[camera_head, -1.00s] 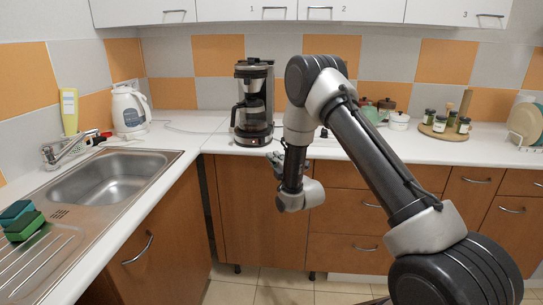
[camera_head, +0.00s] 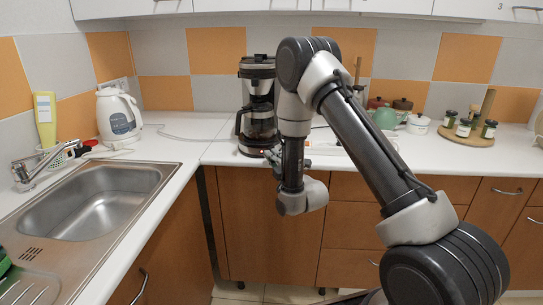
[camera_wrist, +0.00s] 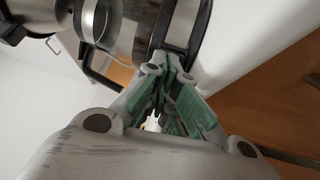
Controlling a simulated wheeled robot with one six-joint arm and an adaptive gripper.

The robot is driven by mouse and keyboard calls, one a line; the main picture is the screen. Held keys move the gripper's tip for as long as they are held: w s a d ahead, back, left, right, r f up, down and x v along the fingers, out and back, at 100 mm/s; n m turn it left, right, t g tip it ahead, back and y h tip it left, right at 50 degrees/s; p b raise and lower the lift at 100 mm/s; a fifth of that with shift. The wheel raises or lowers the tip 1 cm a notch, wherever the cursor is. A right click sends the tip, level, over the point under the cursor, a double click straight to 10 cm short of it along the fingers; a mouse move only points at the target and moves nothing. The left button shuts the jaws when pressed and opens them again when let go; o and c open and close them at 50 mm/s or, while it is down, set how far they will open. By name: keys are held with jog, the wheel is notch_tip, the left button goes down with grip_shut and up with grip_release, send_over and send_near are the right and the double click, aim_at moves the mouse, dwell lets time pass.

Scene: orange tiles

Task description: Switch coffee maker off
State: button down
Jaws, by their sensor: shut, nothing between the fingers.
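The coffee maker (camera_head: 258,88) stands on the white counter near the corner, black and silver, with a glass carafe (camera_head: 262,122) in it. A small red light (camera_head: 262,152) shows at the front of its base. My gripper (camera_head: 277,158) is at the counter's front edge, just in front of the base's right side. In the wrist view my gripper (camera_wrist: 172,62) has its green-padded fingers together and empty, with the coffee maker (camera_wrist: 95,22) just beyond the tips. I cannot tell whether the fingertips touch it. The switch itself is not clear.
A white kettle (camera_head: 119,115) and a steel sink (camera_head: 92,203) are to the left. A teal teapot (camera_head: 387,117), a white pot (camera_head: 418,124) and a wooden tray with jars (camera_head: 455,137) are to the right. Counter between kettle and coffee maker is mostly clear.

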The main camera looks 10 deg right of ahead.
dwell(0.3)
jog(key=shift+w+a+r+g, duration=0.15)
jog(key=shift+w+r+g, duration=0.3)
jog(key=shift+g, duration=0.05)
jog(key=shift+f, duration=0.1)
